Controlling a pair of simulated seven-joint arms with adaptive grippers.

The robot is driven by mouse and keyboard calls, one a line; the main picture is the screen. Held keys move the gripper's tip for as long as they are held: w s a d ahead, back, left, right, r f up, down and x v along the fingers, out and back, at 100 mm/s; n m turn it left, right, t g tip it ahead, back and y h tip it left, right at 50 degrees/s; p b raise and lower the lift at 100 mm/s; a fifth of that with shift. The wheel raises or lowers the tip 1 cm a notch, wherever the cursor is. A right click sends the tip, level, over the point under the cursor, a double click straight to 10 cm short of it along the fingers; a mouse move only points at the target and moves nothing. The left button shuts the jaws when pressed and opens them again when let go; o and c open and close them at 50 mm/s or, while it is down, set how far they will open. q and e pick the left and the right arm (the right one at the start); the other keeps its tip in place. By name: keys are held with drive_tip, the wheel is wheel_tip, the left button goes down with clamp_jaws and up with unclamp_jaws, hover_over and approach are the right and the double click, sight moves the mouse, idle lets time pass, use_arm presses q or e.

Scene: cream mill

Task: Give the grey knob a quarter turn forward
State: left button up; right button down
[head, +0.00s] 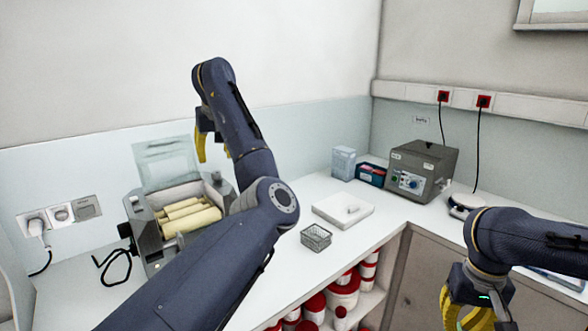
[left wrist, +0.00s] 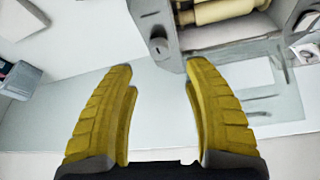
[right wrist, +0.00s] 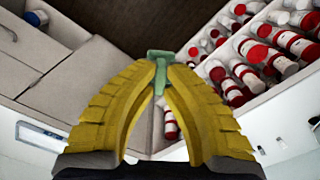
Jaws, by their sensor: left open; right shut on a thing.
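The grey mill (head: 148,232) stands at the left of the counter with pale rollers (head: 190,215) between its end blocks. In the left wrist view a round grey knob (left wrist: 158,46) with a dark mark sits on the mill's end block (left wrist: 157,20). My left gripper (left wrist: 160,66) is open and empty, its two yellow fingers apart, with the knob ahead between the tips; no contact shows. My right gripper (right wrist: 160,68) is shut on a green T-shaped tool (right wrist: 160,56). In the head view my left arm hides part of the mill's right end.
A clear guard (head: 166,163) rises behind the rollers. Red-lidded jars (head: 343,290) fill the shelf below.

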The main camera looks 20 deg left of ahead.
sight(216, 171)
use_arm(q)
drive_tip(key=x, duration=0.8)
drive_tip(key=shift+a, duration=0.1)
drive_tip(key=shift+c, duration=0.3)
clamp_jaws()
